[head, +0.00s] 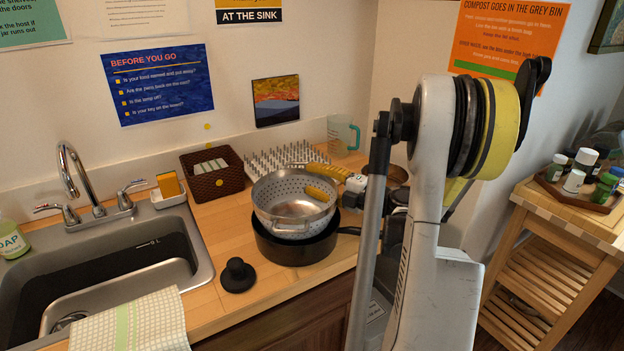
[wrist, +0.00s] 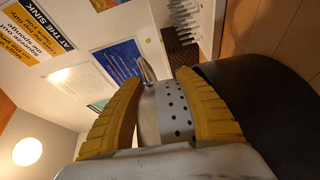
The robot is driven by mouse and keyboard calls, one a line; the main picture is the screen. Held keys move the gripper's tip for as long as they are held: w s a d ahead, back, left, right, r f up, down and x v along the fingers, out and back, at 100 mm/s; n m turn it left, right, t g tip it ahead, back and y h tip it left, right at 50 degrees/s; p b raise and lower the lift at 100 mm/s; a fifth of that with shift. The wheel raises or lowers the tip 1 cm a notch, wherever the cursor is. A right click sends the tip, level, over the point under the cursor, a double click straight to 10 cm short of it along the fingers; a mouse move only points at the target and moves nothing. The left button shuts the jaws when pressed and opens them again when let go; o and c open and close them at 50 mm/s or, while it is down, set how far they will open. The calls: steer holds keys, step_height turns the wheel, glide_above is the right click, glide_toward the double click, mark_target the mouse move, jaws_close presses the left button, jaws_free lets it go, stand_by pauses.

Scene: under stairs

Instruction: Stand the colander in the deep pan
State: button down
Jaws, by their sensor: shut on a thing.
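The grey metal colander (head: 290,212), with a perforated wall, is over the mouth of the black deep pan (head: 297,253), its lower part within the pan's outline. I cannot tell whether its base touches the pan's floor. Its rim looks roughly level or slightly tilted. My gripper (head: 320,183) is at the colander's right rear rim, its yellow fingers shut on the wall. In the wrist view, the colander wall (wrist: 165,112) shows between the fingers of my gripper (wrist: 160,80). A dark curved surface at right there looks like the pan (wrist: 262,95).
Behind stand a brown basket (head: 213,178), a white pegged rack (head: 262,162) and a clear jug (head: 342,134). The sink (head: 120,262) is at left. A wooden trolley (head: 540,265) with jars stands at right.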

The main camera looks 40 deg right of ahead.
steer(key=c, duration=0.9)
jaws_free()
steer(key=shift+o, duration=0.2)
